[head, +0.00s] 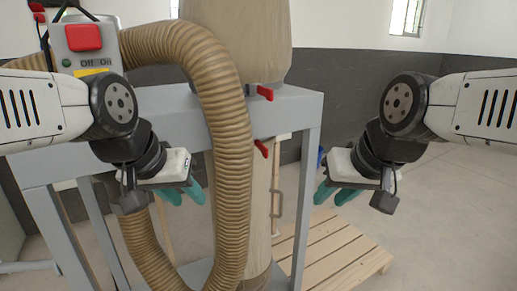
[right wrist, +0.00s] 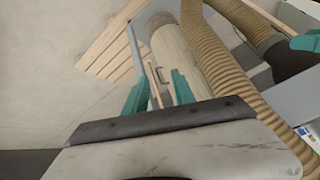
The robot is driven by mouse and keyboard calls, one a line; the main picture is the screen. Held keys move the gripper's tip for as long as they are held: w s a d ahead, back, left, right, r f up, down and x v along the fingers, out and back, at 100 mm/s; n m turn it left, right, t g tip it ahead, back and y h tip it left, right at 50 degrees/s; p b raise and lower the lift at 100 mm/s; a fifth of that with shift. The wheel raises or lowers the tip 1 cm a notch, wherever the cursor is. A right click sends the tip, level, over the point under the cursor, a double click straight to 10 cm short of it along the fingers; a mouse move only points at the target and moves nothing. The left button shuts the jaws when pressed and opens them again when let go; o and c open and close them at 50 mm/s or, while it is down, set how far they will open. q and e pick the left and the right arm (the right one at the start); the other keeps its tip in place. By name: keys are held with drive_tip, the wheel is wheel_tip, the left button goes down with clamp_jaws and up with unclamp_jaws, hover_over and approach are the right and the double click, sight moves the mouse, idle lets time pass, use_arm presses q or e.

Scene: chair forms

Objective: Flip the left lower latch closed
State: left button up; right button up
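Two red latches show on the grey frame just right of the hose in the head view: an upper latch (head: 265,93) and a lower latch (head: 261,148). Any latch further left is hidden behind the hose or not in view. My left gripper (head: 184,196) is open and empty, its teal fingers pointing down left of the hose, apart from both latches. My right gripper (head: 334,193) is open and empty, right of the frame and away from the latches. In the right wrist view its fingers (right wrist: 159,92) stand apart with nothing between them.
A ribbed brown hose (head: 231,150) loops in front of the grey metal frame (head: 297,105) and a beige bag (head: 240,35). A control box with a red button (head: 83,37) is at upper left. A wooden pallet (head: 340,252) lies on the floor at right.

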drive_tip(key=shift+w+r, duration=0.1)
drive_tip(key=shift+w, duration=0.05)
drive_tip(key=c, duration=0.4)
drive_tip(key=shift+w+a+r, duration=0.1)
drive_tip(key=shift+w+a, duration=0.1)
drive_tip(key=shift+w, duration=0.05)
clamp_jaws()
drive_tip(key=w+a+r+n+h, duration=0.1)
drive_tip(key=w+a+r+h, duration=0.2)
drive_tip(key=w+a, duration=0.5)
drive_tip(key=w+a+r+n+h, duration=0.1)
drive_tip(key=w+a+r+h, duration=0.2)
drive_tip(key=w+a, duration=0.5)
drive_tip(key=a+r, duration=0.1)
drive_tip(key=a, duration=0.4)
drive_tip(key=shift+w+a, duration=0.15)
